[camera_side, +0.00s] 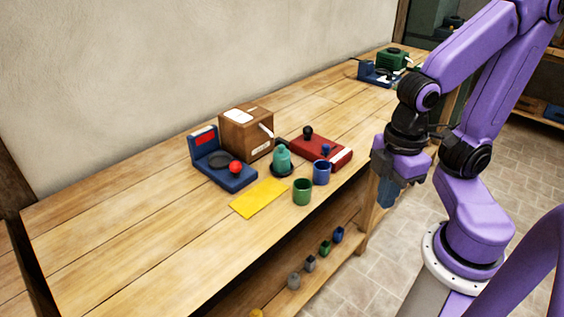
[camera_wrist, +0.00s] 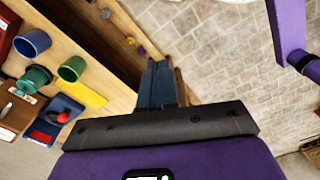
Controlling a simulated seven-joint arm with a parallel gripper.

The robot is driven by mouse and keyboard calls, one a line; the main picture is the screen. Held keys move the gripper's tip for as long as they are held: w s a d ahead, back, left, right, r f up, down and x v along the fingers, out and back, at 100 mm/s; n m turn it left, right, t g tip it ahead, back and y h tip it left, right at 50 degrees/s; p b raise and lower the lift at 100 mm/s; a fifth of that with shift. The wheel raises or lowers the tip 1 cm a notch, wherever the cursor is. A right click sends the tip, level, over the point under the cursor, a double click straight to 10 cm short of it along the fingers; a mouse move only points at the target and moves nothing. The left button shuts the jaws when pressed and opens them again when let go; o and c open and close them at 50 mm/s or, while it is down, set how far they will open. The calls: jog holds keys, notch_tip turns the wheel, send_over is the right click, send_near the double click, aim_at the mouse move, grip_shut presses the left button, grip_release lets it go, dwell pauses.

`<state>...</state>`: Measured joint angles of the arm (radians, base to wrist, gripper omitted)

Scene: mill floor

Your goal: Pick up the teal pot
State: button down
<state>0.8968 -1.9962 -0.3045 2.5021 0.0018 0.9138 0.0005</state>
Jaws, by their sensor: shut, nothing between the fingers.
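The teal pot (camera_side: 281,157) stands upright on the wooden bench in the side view, on a dark round base, between the brown box and the cups. It also shows at the left of the wrist view (camera_wrist: 35,78). My gripper (camera_side: 388,192) is off the bench's front edge, to the right of the pot and well apart from it. In the wrist view its blue fingers (camera_wrist: 157,85) are together with nothing between them, and they point down past the bench edge toward the floor.
A green cup (camera_side: 302,192) and a blue cup (camera_side: 321,172) stand in front of the pot. Around it are a brown box (camera_side: 247,134), a blue device with a red ball (camera_side: 222,175), a red device (camera_side: 322,152) and a yellow sheet (camera_side: 258,198). The front left bench (camera_side: 150,255) is clear.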

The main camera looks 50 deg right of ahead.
jog(key=shift+c, duration=1.7)
grip_release()
jog(key=shift+w, duration=0.1)
jog(key=w+a+r+m, duration=0.2)
jog(key=w+a+m, duration=0.1)
jog(key=w+m, duration=0.55)
jog(key=m+h, duration=0.2)
jog(key=m, duration=1.6)
send_over(281, 146)
jog(key=a, duration=0.2)
jog(key=f, duration=0.4)
jog(key=d+f, duration=0.1)
jog(key=f, duration=0.6)
jog(key=shift+w+d+f, duration=0.1)
jog(key=shift+d+f, duration=0.1)
jog(key=shift+f, duration=0.15)
jog(key=shift+n, duration=0.25)
jog(key=shift+d+f, duration=0.2)
jog(key=shift+f, duration=1.15)
jog(key=shift+d+f, duration=0.15)
jog(key=shift+f, duration=1.2)
